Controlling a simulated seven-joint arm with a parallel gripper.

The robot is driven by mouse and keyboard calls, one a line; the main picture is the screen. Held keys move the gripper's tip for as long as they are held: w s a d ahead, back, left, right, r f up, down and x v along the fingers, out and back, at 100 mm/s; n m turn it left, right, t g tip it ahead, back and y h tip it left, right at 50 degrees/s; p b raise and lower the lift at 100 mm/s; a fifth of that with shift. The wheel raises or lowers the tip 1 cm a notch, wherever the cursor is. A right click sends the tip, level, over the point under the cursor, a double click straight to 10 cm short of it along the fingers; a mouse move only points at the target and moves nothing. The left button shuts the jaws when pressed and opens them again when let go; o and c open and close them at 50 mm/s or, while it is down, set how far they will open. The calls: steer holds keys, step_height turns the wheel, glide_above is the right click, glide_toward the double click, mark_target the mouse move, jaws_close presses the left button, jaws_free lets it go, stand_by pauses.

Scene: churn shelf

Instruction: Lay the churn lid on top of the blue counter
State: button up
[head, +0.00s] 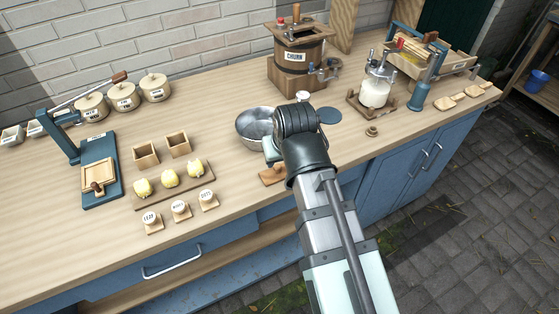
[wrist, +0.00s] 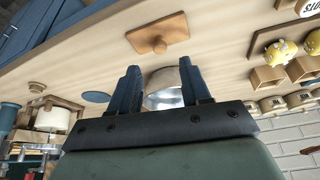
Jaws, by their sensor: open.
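A flat wooden board with a round knob (wrist: 158,35), which looks like the churn lid, lies on the wooden top of the blue counter (head: 225,235). In the head view this lid (head: 270,176) is partly hidden behind my arm. My gripper (wrist: 160,67) is open and empty, above the counter and apart from the lid. The metal bowl (wrist: 166,88) shows between and beyond its fingers. In the head view my arm hides most of the gripper. The wooden churn (head: 295,70) stands at the back, its top partly open around a handle.
The metal bowl (head: 256,125) and a blue-grey disc (head: 329,116) are close to my gripper. Butter lumps on a board (head: 175,186) and round stamps (head: 181,210) are to the left. A glass jar (head: 376,92) stands right. Some front-left counter is bare.

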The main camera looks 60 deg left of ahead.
steer(key=shift+v, duration=2.8)
